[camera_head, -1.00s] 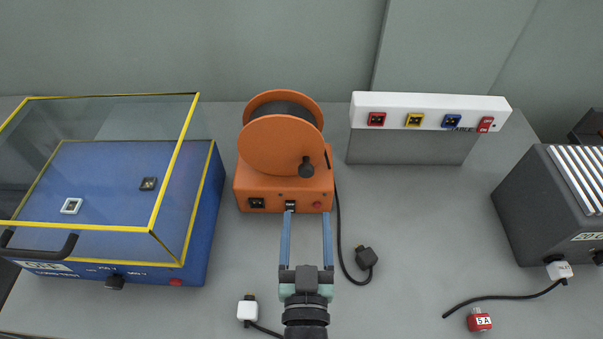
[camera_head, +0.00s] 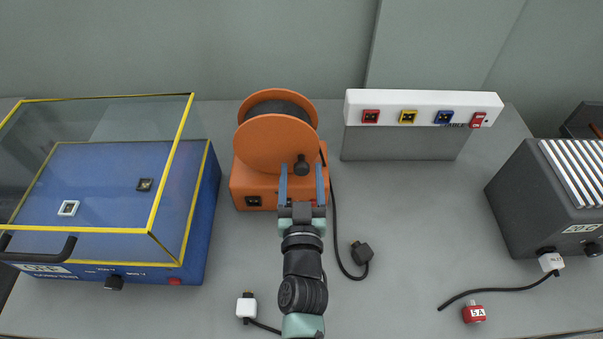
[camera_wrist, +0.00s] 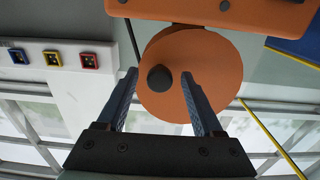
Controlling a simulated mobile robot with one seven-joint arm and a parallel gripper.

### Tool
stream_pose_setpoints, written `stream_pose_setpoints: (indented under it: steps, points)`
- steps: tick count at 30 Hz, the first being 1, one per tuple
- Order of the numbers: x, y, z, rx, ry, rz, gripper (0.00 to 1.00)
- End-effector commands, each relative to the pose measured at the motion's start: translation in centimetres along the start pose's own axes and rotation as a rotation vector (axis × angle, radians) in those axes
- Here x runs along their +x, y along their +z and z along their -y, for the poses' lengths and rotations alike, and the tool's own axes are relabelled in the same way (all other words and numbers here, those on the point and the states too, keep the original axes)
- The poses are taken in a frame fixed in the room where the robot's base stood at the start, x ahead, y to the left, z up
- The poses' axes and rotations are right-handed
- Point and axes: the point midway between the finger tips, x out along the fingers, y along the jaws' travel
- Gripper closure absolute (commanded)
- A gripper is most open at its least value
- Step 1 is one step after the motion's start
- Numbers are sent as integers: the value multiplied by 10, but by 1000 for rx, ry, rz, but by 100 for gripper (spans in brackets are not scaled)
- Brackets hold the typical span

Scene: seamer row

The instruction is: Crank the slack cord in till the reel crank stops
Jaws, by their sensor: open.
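The orange cord reel (camera_head: 262,146) stands on the bench, with dark cord wound between its two discs. Its black crank knob (camera_head: 301,166) sticks out from the lower right of the front disc. My gripper (camera_head: 302,168) is open, one blue finger on each side of the knob in the head view. In the wrist view the knob (camera_wrist: 159,78) shows between the open fingers (camera_wrist: 158,80), nearer the left one; I cannot tell whether either touches it. A black cord (camera_head: 335,215) runs from the reel's right side to a black plug (camera_head: 362,252) on the bench.
A blue tester (camera_head: 120,220) with a yellow-edged clear cover stands left. A white socket strip (camera_head: 425,100) stands at back right, a dark ribbed box (camera_head: 545,200) at right. A white plug (camera_head: 246,307) and red 5A plug (camera_head: 474,314) lie in front.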

Motion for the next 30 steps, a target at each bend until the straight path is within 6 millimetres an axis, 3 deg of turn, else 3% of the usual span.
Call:
stream_pose_setpoints:
  steps: [2, 13, 30]
  points:
    - [0, 0, 0, 0, 0, 0, 34]
    - [0, 0, 0, 0, 0, 0, 100]
    - [0, 0, 0, 0, 0, 0, 100]
